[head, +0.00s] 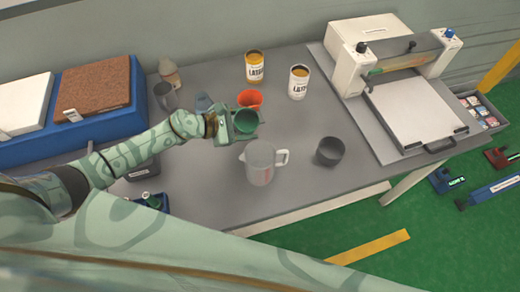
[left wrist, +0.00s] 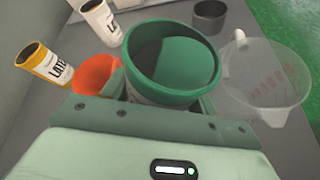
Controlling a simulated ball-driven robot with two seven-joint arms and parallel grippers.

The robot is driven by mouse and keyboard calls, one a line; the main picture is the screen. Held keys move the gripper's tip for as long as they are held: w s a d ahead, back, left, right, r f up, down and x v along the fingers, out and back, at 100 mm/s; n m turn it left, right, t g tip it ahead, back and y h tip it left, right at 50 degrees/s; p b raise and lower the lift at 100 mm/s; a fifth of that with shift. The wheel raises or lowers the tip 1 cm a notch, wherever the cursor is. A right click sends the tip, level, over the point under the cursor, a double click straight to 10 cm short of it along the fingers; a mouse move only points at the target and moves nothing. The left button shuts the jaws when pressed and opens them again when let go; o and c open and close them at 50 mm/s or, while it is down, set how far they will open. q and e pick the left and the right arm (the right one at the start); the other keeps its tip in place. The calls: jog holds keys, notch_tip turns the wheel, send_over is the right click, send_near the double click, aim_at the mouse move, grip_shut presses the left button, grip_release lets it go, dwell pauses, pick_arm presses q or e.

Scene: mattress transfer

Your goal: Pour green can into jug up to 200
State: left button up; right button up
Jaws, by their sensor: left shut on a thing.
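The green can (head: 243,119) is held in my left gripper (head: 232,122) above the grey table, left of and behind the jug in the head view. In the left wrist view the green can (left wrist: 173,62) is open at the top, with dark green liquid inside, and looks roughly upright. The clear jug (head: 260,163) stands upright on the table with its handle to the right. Its red markings show in the left wrist view (left wrist: 268,78), but I cannot read them; it looks empty. My right gripper is not in view.
An orange cup (head: 250,98) stands just behind the green can. Two latex cans (head: 254,66) (head: 299,81) stand farther back. A dark grey cup (head: 329,151) is right of the jug. A large white press-like machine (head: 400,90) fills the table's right side.

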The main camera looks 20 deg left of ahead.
aim_at(256, 118)
pick_arm(q)
jog(key=shift+s+r+p, duration=0.15)
jog(key=shift+r+p, duration=0.65)
jog(key=shift+r, duration=0.1)
jog(key=shift+d+r+m+p, duration=0.15)
jog(key=shift+r+m+p, duration=0.15)
jog(key=shift+r+p, duration=0.25)
jog(key=shift+s+r+p, duration=0.15)
jog(key=shift+r+p, duration=0.25)
jog(key=shift+p, duration=0.25)
jog(key=shift+d+f, duration=0.1)
jog(key=shift+s+m+t+y+p, duration=0.1)
jog(key=shift+m+t+y+p, duration=0.2)
jog(key=shift+p, duration=0.05)
jog(key=shift+d+r, duration=0.15)
jog(key=shift+r, duration=0.05)
jog(key=shift+s+d+r+m+t+y+p, duration=0.15)
jog(key=shift+s+r+m+t+y+p, duration=0.2)
jog(key=shift+p, duration=0.35)
jog(key=shift+w, duration=0.15)
